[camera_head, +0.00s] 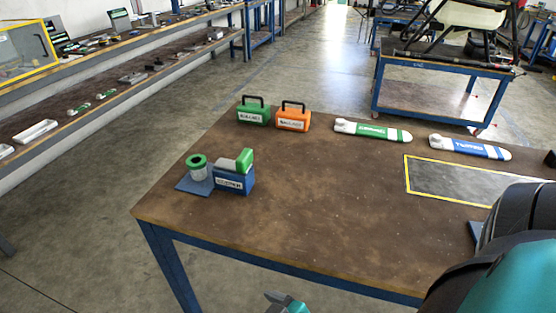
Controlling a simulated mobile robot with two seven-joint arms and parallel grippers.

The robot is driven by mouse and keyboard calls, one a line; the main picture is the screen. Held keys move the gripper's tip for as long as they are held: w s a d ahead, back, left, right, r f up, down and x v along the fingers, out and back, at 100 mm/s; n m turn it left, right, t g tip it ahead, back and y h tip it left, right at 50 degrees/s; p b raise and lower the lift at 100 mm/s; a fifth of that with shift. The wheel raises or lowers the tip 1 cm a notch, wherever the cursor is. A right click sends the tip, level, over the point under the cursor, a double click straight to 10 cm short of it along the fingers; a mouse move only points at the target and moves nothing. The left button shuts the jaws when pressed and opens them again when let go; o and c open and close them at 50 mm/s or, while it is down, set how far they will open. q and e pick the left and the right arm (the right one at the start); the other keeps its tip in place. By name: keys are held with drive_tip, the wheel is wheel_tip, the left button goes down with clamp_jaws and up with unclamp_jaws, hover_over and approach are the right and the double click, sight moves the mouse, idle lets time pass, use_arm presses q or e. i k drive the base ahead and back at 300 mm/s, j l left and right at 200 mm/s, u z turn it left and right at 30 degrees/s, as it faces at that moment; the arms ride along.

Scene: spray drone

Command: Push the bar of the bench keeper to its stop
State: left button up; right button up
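The bench keeper, a blue block (234,181) with a white label, stands near the left end of the brown table. A grey bar (226,165) lies on its top, with a green end piece (245,160) at the right. Left of the block, a grey-green cup with a green ring (197,167) stands on a blue base plate (194,186). A small grey and teal tip, apparently of my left gripper (284,302), shows at the bottom edge, well apart from the keeper; its opening is unclear. My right arm fills the lower right corner; its gripper is not visible.
On the brown table (290,215) stand a green case (253,115) and an orange case (293,120). A green-white tool (373,131) and a blue-white tool (470,148) lie farther right. A yellow-edged dark panel (450,182) is at right. The table's middle is clear.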

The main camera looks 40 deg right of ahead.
sight(242, 165)
drive_tip(key=k+z, duration=0.2)
drive_tip(key=z, duration=0.25)
drive_tip(key=k+z, duration=0.2)
drive_tip(key=z, duration=0.25)
